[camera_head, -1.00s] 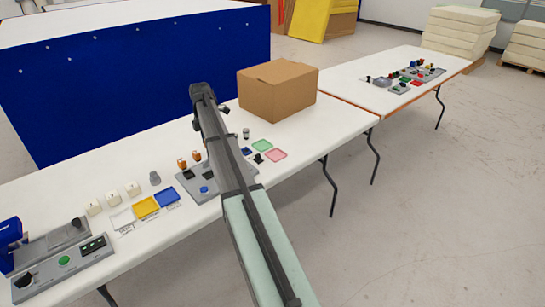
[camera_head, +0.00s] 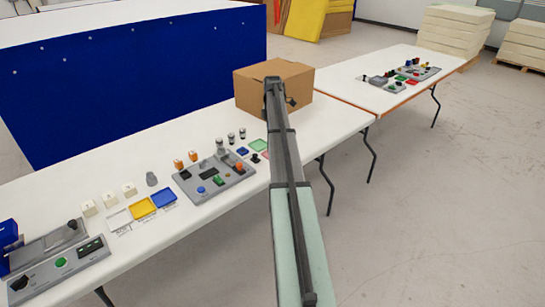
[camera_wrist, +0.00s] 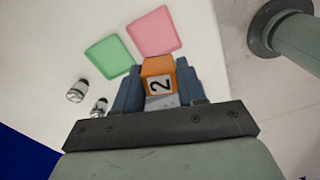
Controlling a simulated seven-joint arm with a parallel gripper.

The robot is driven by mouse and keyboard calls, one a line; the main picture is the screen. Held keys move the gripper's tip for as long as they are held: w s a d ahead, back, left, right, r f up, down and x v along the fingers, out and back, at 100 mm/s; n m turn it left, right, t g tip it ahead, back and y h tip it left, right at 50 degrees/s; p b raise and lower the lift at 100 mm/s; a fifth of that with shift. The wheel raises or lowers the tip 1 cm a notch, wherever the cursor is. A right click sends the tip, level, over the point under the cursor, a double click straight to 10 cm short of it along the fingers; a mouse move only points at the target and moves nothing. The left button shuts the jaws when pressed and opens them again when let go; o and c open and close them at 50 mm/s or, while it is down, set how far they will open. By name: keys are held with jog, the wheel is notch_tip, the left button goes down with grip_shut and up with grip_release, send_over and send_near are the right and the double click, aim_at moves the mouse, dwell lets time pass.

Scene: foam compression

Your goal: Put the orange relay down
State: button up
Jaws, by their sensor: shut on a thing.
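The orange relay (camera_wrist: 158,66), with a white label reading "2", is between the fingers of my gripper (camera_wrist: 159,77) in the wrist view. My gripper is shut on it. The relay shows close to the pink tray (camera_wrist: 155,33) and the green tray (camera_wrist: 109,57); its height above the white table is hard to judge. In the head view my arm hides the gripper and the held relay. Two other orange pieces (camera_head: 178,164) (camera_head: 193,157) stand behind the grey panel (camera_head: 213,182). Another orange piece (camera_head: 239,167) shows on that panel.
Several small metal-topped cylinders (camera_head: 231,138) stand behind the trays. A cardboard box (camera_head: 245,90) sits at the back right of the table. White, yellow (camera_head: 142,208) and blue (camera_head: 164,197) trays lie to the left. A second table (camera_head: 390,68) with panels stands beyond.

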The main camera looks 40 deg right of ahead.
jog(key=shift+w+d+n, duration=0.2)
jog(key=shift+d+n, duration=0.05)
jog(key=shift+n, duration=0.25)
jog(key=shift+w+n, duration=0.1)
jog(key=shift+n, duration=0.9)
jog(key=shift+f, duration=4.95)
jog(key=o, duration=1.1)
jog(key=shift+f, duration=0.15)
notch_tip(320, 180, up, 12)
jog(key=shift+r, duration=0.2)
